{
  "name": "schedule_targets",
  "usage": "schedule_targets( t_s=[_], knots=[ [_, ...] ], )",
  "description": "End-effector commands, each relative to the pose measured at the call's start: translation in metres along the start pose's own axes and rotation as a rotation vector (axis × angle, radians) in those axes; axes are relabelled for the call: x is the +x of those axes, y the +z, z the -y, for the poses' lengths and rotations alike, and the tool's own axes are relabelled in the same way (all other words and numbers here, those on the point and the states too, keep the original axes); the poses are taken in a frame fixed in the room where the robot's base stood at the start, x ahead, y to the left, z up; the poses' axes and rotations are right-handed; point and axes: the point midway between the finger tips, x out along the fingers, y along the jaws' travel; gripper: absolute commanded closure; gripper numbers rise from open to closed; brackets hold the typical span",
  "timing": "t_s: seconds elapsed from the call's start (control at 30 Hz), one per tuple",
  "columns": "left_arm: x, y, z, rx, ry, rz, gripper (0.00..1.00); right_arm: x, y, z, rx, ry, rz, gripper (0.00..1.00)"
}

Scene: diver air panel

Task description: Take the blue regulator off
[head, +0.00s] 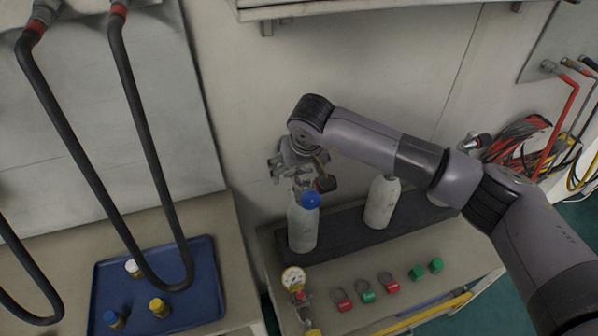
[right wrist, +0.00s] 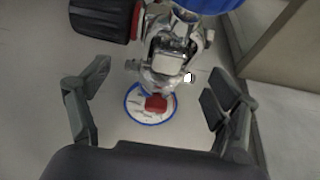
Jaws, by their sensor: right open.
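The blue regulator shows its round blue knob (head: 310,200) at the top of the left white cylinder (head: 302,230). In the right wrist view, its silver body (right wrist: 168,62) and blue-rimmed gauge (right wrist: 150,103) lie between my open fingers. The regulator's joint with the cylinder is partly hidden. My left gripper is out of view.
A second white cylinder (head: 381,203) stands on the dark mat (head: 345,232). A blue tray (head: 205,290) with several caps and looped black hoses (head: 85,165) are left.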

Motion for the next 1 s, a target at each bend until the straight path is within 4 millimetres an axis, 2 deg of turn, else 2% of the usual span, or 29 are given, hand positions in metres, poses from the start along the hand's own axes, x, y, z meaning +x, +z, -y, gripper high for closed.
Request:
schedule_targets(
  t_s=[0.07,1.0],
  knots=[
    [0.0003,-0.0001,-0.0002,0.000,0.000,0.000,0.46,-0.0001,0.0000,0.0001,0.000,0.000,0.000,0.18],
    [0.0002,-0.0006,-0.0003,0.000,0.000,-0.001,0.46,-0.0007,-0.0001,0.0000,0.001,0.000,0.000,0.81]
  ],
)
